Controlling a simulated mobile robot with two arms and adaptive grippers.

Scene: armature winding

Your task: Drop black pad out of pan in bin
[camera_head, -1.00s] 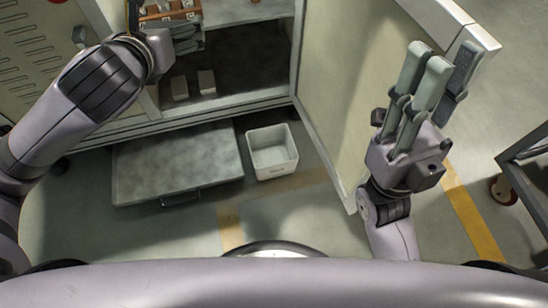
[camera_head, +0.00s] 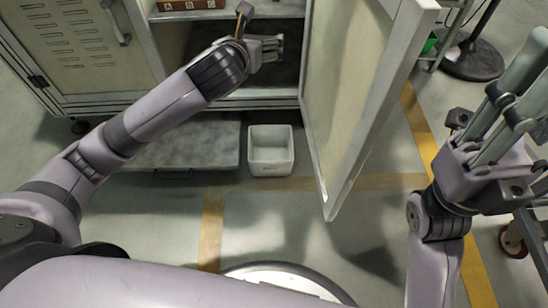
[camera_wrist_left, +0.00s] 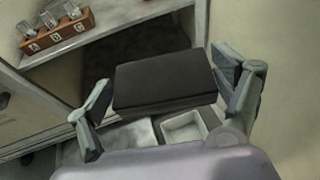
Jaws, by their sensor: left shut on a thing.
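The black pad (camera_wrist_left: 165,82) is a dark flat block between the fingers of my left gripper (camera_wrist_left: 172,95) in the left wrist view. In the head view that gripper (camera_head: 268,48) is at the cabinet opening, above and behind the bin; the pad is hard to make out there. The white bin (camera_head: 271,168) stands on the floor, and appears beyond the pad in the wrist view (camera_wrist_left: 185,133). A grey flat pan (camera_head: 190,152) lies left of the bin, partly hidden by my left arm. My right gripper (camera_head: 525,75) is raised at the right, fingers extended, empty.
The open cabinet door (camera_head: 360,100) stands right of the bin. A wooden rack with labelled A, B, C places (camera_head: 190,4) sits on the cabinet shelf. A wheeled cart (camera_head: 525,225) is at the right edge.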

